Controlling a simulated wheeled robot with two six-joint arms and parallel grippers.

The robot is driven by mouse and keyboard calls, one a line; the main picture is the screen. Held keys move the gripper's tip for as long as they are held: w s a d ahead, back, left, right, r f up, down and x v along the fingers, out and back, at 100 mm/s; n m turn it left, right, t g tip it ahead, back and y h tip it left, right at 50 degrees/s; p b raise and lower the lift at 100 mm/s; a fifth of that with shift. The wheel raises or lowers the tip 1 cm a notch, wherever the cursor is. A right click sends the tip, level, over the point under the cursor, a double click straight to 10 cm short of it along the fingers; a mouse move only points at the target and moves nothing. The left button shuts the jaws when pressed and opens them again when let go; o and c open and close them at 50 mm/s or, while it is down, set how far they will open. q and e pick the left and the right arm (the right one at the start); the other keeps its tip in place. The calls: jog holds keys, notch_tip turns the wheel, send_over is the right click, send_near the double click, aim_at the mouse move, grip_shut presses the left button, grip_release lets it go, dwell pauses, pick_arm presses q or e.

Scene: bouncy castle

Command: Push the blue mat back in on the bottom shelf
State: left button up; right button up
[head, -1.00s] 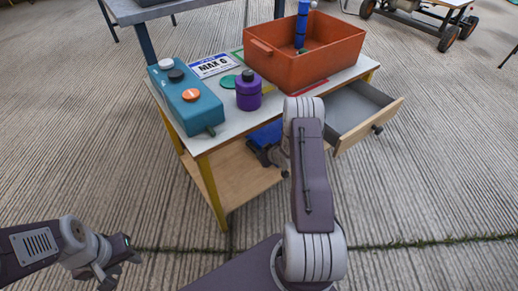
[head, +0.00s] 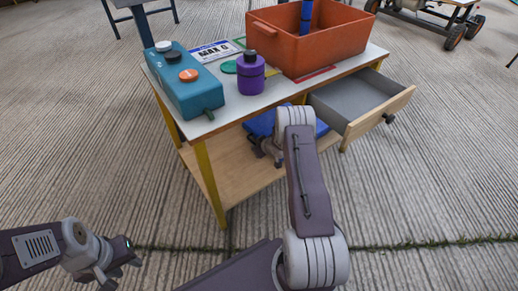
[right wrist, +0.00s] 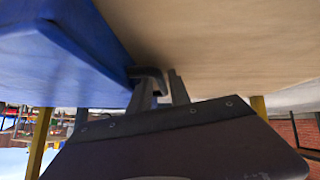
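The blue mat (head: 259,123) lies on the wooden bottom shelf (head: 235,172) of the table. It shows on both sides of my right arm, which hides its middle. My right gripper (head: 264,150) is low at the shelf, beside the mat and partly hidden by my arm. In the right wrist view the mat (right wrist: 60,50) fills the upper left. My right gripper's fingers (right wrist: 163,80) are close together, with nothing seen between them, and the left finger's tip is at the mat's edge. My left gripper (head: 118,268) is empty, its fingers apart, at lower left, away from the table.
The tabletop holds a teal control box (head: 184,82), a purple bottle (head: 250,75) and an orange bin (head: 315,45). An open drawer (head: 360,105) juts out right of my arm. A yellow table leg (head: 210,185) stands at the near corner. The floor in front is clear.

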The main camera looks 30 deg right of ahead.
jog(key=shift+c, duration=0.2)
grip_shut()
dwell(1.2)
